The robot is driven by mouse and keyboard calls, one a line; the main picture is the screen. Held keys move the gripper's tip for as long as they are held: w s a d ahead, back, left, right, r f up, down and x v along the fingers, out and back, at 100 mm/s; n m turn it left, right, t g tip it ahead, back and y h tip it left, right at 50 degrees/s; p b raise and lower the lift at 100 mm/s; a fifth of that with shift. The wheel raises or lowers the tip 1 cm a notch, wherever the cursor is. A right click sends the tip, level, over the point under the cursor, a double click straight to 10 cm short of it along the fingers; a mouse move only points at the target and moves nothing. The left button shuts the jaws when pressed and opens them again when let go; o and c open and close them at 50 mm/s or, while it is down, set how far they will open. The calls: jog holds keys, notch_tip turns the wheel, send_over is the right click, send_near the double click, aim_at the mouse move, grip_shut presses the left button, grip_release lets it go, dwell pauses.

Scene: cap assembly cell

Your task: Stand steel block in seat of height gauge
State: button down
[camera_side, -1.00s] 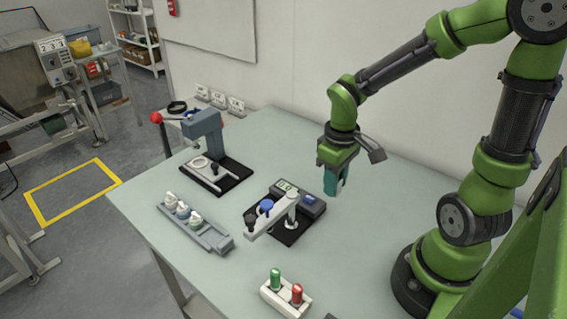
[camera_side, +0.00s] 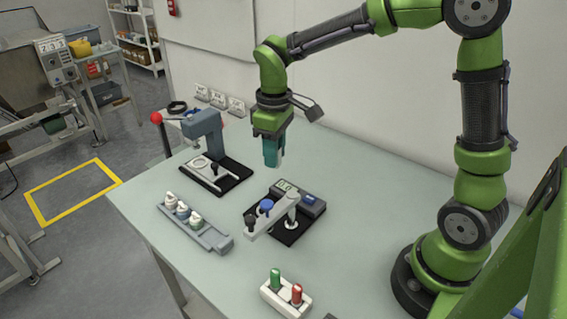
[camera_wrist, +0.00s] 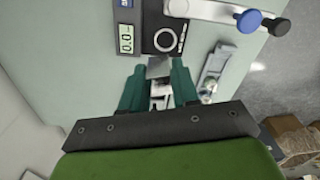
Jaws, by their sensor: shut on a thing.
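My gripper (camera_side: 272,152) is shut on the steel block, its teal fingers pointing down above the table, behind the height gauge. In the wrist view the grey steel block (camera_wrist: 159,67) sits between the teal fingertips (camera_wrist: 159,76). In the side view I cannot make out the block. The height gauge (camera_side: 290,236) stands on the table with a black base, a display and a pale arm with a blue knob. The wrist view shows its seat (camera_wrist: 165,40), a pale ring on the black base, with nothing on it. The block appears just short of the seat there.
A grey press (camera_side: 207,130) with a red-balled lever stands at the left. A grey rack (camera_side: 214,240) with several pale-topped pieces lies in front of it. A button box (camera_side: 272,296) with green and red buttons is at the front. The table behind the gauge is clear.

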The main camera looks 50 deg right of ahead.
jog(key=shift+n, duration=0.3)
jog(key=shift+w+a+f, duration=0.25)
jog(key=shift+w+f, duration=0.05)
jog(key=shift+f, duration=1.75)
jog(key=shift+w+a+f, duration=0.25)
jog(key=shift+w+f, duration=0.05)
jog(key=shift+f, duration=1.8)
jog(key=shift+w+a+f, duration=0.25)
jog(key=shift+w+f, duration=0.05)
jog(key=shift+f, duration=1.75)
jog(key=shift+f, duration=0.3)
jog(key=shift+f, duration=0.3)
jog(key=shift+f, duration=0.15)
jog(key=c, duration=0.8)
grip_release()
jog(key=shift+o, duration=0.2)
